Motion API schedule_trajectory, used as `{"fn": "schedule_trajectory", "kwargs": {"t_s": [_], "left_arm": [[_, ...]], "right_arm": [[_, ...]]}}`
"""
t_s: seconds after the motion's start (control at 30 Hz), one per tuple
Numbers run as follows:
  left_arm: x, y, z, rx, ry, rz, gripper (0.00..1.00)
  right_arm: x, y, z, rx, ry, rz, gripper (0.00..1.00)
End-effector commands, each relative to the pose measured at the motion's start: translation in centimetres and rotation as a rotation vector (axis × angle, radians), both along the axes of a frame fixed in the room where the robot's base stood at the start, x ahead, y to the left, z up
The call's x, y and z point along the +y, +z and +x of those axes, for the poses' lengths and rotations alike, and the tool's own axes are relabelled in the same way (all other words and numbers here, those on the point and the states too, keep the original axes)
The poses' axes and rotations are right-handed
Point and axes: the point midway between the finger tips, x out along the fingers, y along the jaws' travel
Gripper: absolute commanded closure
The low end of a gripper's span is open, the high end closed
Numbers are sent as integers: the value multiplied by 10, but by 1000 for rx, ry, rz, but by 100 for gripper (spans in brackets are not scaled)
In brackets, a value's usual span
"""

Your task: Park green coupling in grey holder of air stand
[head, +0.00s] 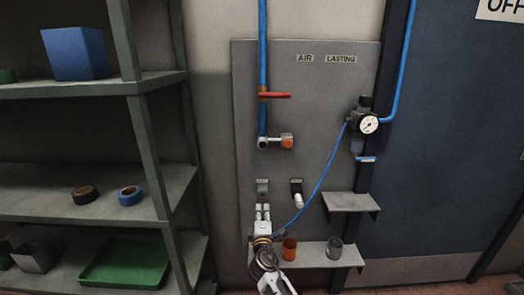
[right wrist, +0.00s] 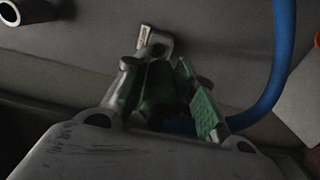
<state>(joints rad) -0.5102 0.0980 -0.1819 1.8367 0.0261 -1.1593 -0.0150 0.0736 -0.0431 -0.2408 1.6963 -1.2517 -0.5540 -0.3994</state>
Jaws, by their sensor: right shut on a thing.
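The grey holder (head: 262,187) is fixed to the grey panel of the air stand, and my right gripper (head: 262,210) is just below it, fingers pointing up. In the right wrist view my right gripper (right wrist: 165,88) is shut on the green coupling (right wrist: 158,88), which sits dark between the two fingers. The grey holder (right wrist: 157,44) shows right beyond the fingertips; I cannot tell whether the coupling touches it. The blue hose (head: 318,190) runs from the regulator down to my gripper. In the head view the coupling is hidden by my fingers. My left gripper is not in view.
A second holder (head: 296,186) with a pale tube end is right of the grey one. A small shelf (head: 313,262) below carries an orange cup (head: 289,249) and a grey cup (head: 334,248). A red-handled valve (head: 275,95) and gauge (head: 369,123) are above. Shelving (head: 150,150) stands left.

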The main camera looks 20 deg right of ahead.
Motion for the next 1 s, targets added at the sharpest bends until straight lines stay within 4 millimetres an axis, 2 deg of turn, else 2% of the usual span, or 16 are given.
{"fn": "schedule_trajectory", "kwargs": {"t_s": [0.13, 0.33, 1.0], "left_arm": [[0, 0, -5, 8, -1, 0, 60], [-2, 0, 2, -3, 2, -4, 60], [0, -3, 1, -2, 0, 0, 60]], "right_arm": [[0, 1, 0, -1, 0, 0, 100], [0, 1, 0, -1, 0, 0, 100], [-4, 0, 14, -1, 0, 0, 100]]}}
